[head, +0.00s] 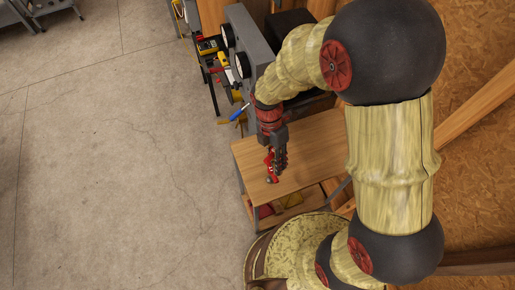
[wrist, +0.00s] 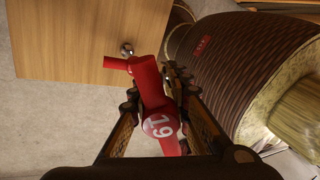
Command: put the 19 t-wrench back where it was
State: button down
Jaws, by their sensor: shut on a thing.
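The red 19 t-wrench (wrist: 153,95) is held between the fingers of my gripper (wrist: 157,92) in the wrist view. In the head view, my gripper (head: 276,167) is shut on the red wrench (head: 269,166) over the wooden tabletop (head: 311,154). I cannot tell how far the wrench is above the top. The wooden surface also shows in the wrist view (wrist: 60,40).
A rack with several tools (head: 210,46) stands beyond the table, with a blue-handled tool (head: 239,113) at its near end. A lower shelf (head: 285,208) holds red and yellow items. Concrete floor (head: 110,160) is open at the left; a wood-panel wall (head: 482,160) is at the right.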

jog(key=a+m+t+y, duration=0.1)
jog(key=a+m+t, duration=0.3)
jog(key=a+m, duration=0.25)
jog(key=w+f, duration=0.3)
jog(key=w, duration=0.1)
jog(key=w+f+b, duration=0.1)
jog(key=w+f, duration=0.3)
jog(key=w, duration=0.1)
jog(key=w+d+f+b, duration=0.1)
jog(key=w+f, duration=0.2)
jog(key=w, duration=0.2)
jog(key=shift+d+f, duration=0.1)
jog(key=shift+f, duration=0.05)
jog(key=shift+w+f+b, duration=0.1)
jog(key=shift+f+b, duration=0.1)
jog(key=shift+b, duration=0.1)
notch_tip(320, 180, down, 3)
jog(key=shift+w+f+b, duration=0.1)
jog(key=shift+f+b, duration=0.05)
jog(key=shift+b, duration=0.25)
jog(key=c, duration=1.7)
grip_release()
jog(key=shift+o, duration=0.2)
